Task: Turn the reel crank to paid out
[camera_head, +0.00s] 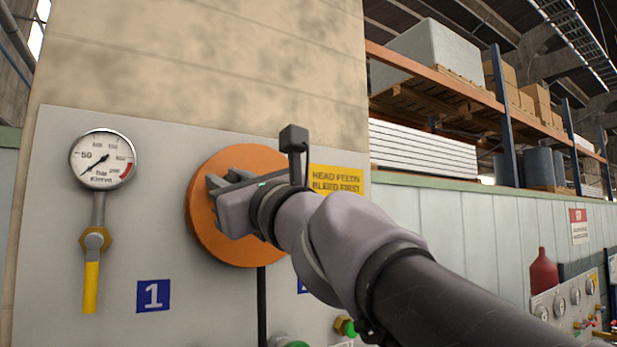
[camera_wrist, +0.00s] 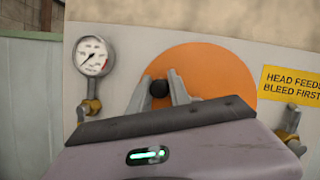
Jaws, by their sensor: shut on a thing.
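The reel is a round orange disc (camera_head: 240,245) on a grey panel, and it also shows in the wrist view (camera_wrist: 215,62). A dark round knob, the crank handle (camera_wrist: 159,88), sits between the two grey fingers of my gripper (camera_wrist: 161,84). My gripper is shut on this handle in front of the left part of the disc. In the head view my gripper (camera_head: 218,186) and wrist cover the handle and the right part of the disc. The rest of the crank is hidden, and no position mark for it can be read.
A pressure gauge (camera_head: 103,159) with a yellow-handled valve (camera_head: 91,285) stands left of the reel. A yellow sign (camera_head: 337,179) is to its right. A dark line (camera_head: 262,305) hangs below the disc. A blue "1" plate (camera_head: 153,296) is lower left.

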